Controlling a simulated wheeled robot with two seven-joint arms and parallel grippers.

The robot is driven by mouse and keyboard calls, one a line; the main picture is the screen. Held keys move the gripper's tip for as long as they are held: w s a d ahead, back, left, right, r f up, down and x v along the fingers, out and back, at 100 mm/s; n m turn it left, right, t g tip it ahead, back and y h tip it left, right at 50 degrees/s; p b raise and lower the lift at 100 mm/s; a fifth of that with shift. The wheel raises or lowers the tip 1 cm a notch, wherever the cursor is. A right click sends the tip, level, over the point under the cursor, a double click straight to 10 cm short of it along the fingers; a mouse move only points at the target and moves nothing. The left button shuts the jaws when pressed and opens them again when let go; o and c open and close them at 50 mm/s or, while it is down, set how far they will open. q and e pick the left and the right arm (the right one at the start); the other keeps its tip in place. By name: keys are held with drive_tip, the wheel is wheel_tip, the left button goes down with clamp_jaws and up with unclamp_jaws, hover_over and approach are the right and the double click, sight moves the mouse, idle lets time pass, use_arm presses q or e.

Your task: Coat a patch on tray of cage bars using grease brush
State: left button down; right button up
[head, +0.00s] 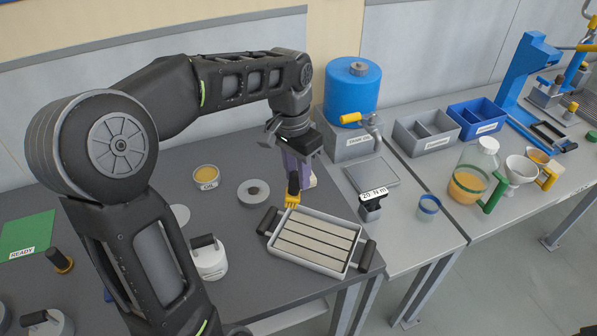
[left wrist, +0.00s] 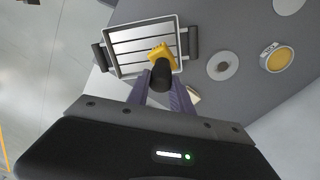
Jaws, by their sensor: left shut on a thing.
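The tray of cage bars (head: 357,236) is a light metal tray with dark handles and several pale bars side by side. It sits at the front right of the dark table and shows at the top of the left wrist view (left wrist: 113,66). My left gripper (head: 296,172) is shut on the grease brush (head: 292,188), which has a black handle and yellow head. The brush also shows between the fingers in the left wrist view (left wrist: 162,54). Its head is at the tray's far left corner in the head view; I cannot tell whether it touches. My right gripper is out of view.
A tub of yellow stuff (head: 206,177) and a grey disc (head: 253,193) lie left of the tray. A white weight-like object (head: 208,259) stands nearer. A labelled torque tool (head: 371,206) and a blue drum (head: 351,90) stand to the right and behind.

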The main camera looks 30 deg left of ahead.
sight(297, 189)
use_arm(q)
drive_tip(key=shift+s+f+b, duration=0.15)
drive_tip(key=shift+f+b, duration=0.2)
drive_tip(key=shift+f, duration=0.05)
drive_tip(key=shift+f+b, duration=1.6)
drive_tip(key=shift+f, duration=0.5)
